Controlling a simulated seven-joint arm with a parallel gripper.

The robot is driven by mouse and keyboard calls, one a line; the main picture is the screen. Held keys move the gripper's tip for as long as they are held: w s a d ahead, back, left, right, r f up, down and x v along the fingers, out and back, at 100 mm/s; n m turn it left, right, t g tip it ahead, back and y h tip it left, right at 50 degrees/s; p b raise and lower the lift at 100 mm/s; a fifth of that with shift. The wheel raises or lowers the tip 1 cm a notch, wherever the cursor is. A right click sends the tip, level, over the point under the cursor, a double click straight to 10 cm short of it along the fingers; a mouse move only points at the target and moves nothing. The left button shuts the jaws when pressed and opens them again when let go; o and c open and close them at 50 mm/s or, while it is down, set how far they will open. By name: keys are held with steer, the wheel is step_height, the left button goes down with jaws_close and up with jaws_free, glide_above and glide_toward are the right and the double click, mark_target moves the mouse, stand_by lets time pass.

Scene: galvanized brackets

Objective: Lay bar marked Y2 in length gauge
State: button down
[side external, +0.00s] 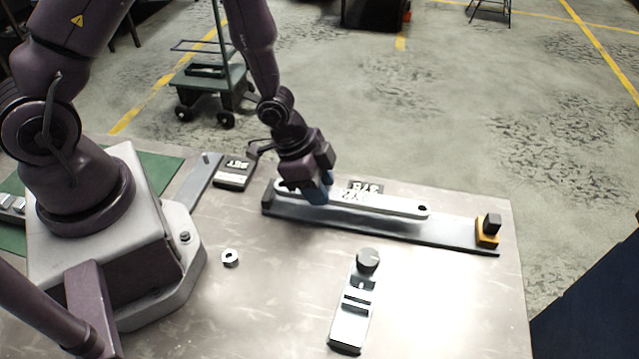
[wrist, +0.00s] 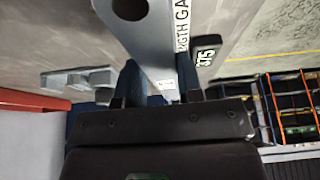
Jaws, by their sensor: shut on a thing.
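The pale grey bar marked Y2 (side external: 390,207) is long, with rounded ends and a hole near its right end. It runs along the dark length gauge (side external: 455,239), roughly parallel to it, with its right end short of the orange and black stop (side external: 487,231). I cannot tell whether the bar touches the gauge or hangs just above it. My gripper (side external: 317,194) is shut on the bar, left of its middle. In the wrist view the bar (wrist: 152,35) passes between my fingers (wrist: 160,85), and part of the gauge lettering shows beside it.
A black 375 tag (side external: 372,187) is behind the bar. A SET block (side external: 234,173) and a grey strip (side external: 193,182) lie to the left. A metal ring (side external: 230,258) and a knobbed metal device (side external: 353,310) stand in front. The table's right front is clear.

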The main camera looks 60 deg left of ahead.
steer(key=shift+f, duration=1.4)
stand_by(1.3)
steer(key=c, duration=0.7)
jaws_free()
steer(key=shift+r, duration=3)
